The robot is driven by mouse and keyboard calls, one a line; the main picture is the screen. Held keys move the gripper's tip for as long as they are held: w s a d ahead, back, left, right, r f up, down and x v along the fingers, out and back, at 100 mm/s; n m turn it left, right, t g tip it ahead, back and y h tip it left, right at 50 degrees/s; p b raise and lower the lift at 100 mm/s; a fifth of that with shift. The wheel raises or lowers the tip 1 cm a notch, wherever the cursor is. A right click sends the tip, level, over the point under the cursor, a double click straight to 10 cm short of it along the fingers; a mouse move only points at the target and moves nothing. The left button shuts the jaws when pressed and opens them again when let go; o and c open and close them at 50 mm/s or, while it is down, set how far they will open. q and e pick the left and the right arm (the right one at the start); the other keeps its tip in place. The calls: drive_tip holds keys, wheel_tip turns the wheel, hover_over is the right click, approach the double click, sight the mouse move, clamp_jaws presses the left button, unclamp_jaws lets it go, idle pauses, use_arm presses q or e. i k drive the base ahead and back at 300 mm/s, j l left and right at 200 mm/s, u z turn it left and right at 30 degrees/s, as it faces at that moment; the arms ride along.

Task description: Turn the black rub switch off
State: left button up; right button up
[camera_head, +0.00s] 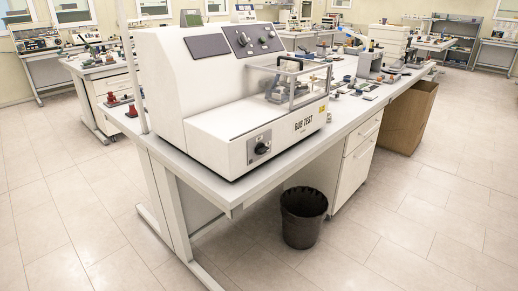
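The rub test machine (222,125) is a large white unit on the near end of the bench, with "RUB TEST" printed on its front. A black switch (262,148) sits on a dark grey plate low on its front face. The switch's exact setting is too small to tell. More dark knobs (255,40) sit on the sloped upper panel. A clear cover (291,82) with a black handle stands on the right of the machine. Neither my left nor my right gripper is in view.
The white bench (212,190) runs away to the back right, with small tools and parts beyond the machine. A black waste bin (303,218) stands on the floor below its front edge. A cardboard box (408,117) stands by the drawers. The tiled floor in front is clear.

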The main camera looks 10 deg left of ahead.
sight(261, 148)
drive_tip(key=i+l+u, duration=0.25)
drive_tip(key=i+l, duration=0.15)
drive_tip(key=l, duration=0.2)
drive_tip(key=i+l+u, duration=0.1)
drive_tip(key=l, duration=0.25)
drive_tip(key=i+l+u, duration=0.15)
drive_tip(key=l, duration=0.2)
drive_tip(key=i+l+u, duration=0.1)
drive_tip(key=l, duration=0.25)
drive_tip(key=i+l+u, duration=0.15)
drive_tip(key=l, duration=0.25)
drive_tip(key=i, duration=0.1)
